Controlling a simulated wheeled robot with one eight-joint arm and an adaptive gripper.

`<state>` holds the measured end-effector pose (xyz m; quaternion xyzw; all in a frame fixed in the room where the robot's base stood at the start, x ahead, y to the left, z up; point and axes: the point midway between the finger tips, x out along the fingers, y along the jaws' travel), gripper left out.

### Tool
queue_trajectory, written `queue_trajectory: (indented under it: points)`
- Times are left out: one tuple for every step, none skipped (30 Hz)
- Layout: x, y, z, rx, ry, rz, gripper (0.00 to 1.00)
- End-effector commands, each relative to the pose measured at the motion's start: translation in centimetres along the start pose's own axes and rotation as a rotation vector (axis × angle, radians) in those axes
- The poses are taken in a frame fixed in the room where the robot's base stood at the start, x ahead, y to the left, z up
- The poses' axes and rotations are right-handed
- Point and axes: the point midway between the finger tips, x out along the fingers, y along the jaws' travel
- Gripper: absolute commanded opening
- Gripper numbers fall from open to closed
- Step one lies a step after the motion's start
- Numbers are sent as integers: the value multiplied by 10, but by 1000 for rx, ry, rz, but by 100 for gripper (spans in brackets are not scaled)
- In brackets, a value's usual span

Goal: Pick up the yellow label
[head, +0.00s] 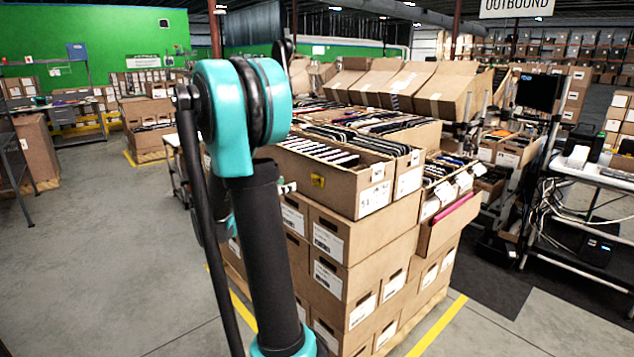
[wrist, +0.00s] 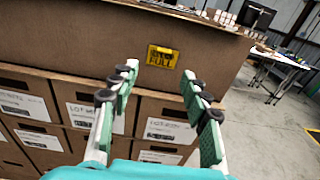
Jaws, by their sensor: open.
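The yellow label (wrist: 162,57) is a small rectangle with dark lettering, of which "PULL" can be read. It is on the brown side of an upper carton (wrist: 90,45), just beyond and between my fingertips in the wrist view. In the head view my arm hides most of the gripper.
Stacked cartons (wrist: 30,105) with white labels stand below the upper carton. Tilted cartons (head: 405,82) stand behind the stack. A cart with a monitor (head: 540,90) stands at the right. Grey floor (head: 100,240) is clear at the left.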

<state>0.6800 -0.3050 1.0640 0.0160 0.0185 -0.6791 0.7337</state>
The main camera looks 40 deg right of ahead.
Motion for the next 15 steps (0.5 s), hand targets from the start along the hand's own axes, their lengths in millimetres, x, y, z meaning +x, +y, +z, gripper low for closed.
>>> queue_trajectory:
  points:
    - [11,-1,0,0,0,-4,47]
    - [17,-1,0,1,0,-5,47]
    - [24,-1,0,1,0,-3,47]
    - [30,-1,0,1,1,-4,47]
    - [34,-1,0,1,1,-3,47]
    - [40,-1,0,1,1,-3,47]
    - [44,-1,0,1,1,-3,47]
    - [46,-1,0,1,1,-2,47]
    - [50,-1,0,1,1,-1,47]
    - [52,-1,0,1,1,-1,47]
    - [53,-1,0,1,1,-1,47]
    - [55,-1,0,1,1,-1,47]
    - [56,-1,0,1,1,-1,47]
    - [58,-2,0,1,1,0,47]
    - [62,-2,0,1,1,0,47]
